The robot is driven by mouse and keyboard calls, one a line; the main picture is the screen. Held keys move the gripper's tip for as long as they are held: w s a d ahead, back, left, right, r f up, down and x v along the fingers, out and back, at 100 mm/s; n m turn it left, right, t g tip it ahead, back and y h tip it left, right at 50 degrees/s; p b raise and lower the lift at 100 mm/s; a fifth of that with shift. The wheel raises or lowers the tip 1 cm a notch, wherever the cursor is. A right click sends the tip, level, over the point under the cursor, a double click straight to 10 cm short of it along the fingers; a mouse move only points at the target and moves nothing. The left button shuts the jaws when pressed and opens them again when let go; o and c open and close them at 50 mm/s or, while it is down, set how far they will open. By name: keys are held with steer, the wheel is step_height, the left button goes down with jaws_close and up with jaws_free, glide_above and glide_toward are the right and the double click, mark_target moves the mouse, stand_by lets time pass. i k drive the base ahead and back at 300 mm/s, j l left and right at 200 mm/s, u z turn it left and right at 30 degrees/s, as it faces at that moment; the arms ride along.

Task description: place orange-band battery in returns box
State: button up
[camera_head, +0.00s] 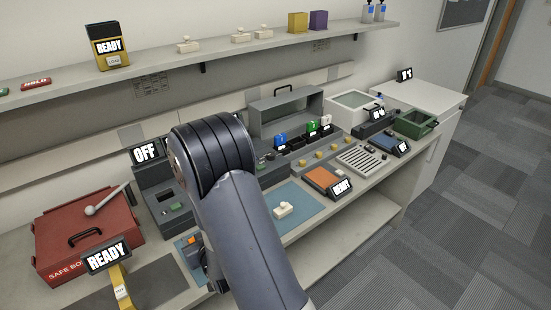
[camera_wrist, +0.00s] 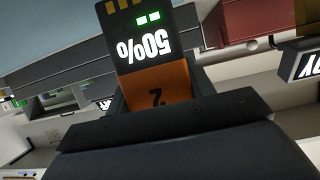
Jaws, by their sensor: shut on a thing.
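The orange-band battery (camera_wrist: 185,75) fills the upper middle of the wrist view. It has a dark body with a "50%" display and small green lights, an orange band and a "2", all upside down in the picture. My gripper (camera_wrist: 158,105) is shut on it; the fingertips are mostly hidden by the dark gripper body. In the head view my arm covers the gripper and the battery. No box reads as returns there; an open green box (camera_head: 433,125) stands at the bench's far right end.
A red safe box (camera_head: 70,225) lies at the bench's left. A grey charger with "OFF" (camera_head: 146,153), a blue mat (camera_head: 298,197), an orange-topped device (camera_head: 318,176) and a grey open case (camera_head: 262,128) crowd the bench. A shelf (camera_head: 180,62) runs above; floor is free at right.

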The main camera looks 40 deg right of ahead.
mark_target(295, 146)
steer(key=l+z, duration=0.25)
steer(key=z, duration=0.2)
steer(key=i+l+z, duration=0.1)
steer(key=l+z, duration=0.15)
steer(key=z, duration=0.2)
steer(key=i+l+z, duration=0.1)
steer(key=l+z, duration=0.15)
steer(key=z, duration=0.2)
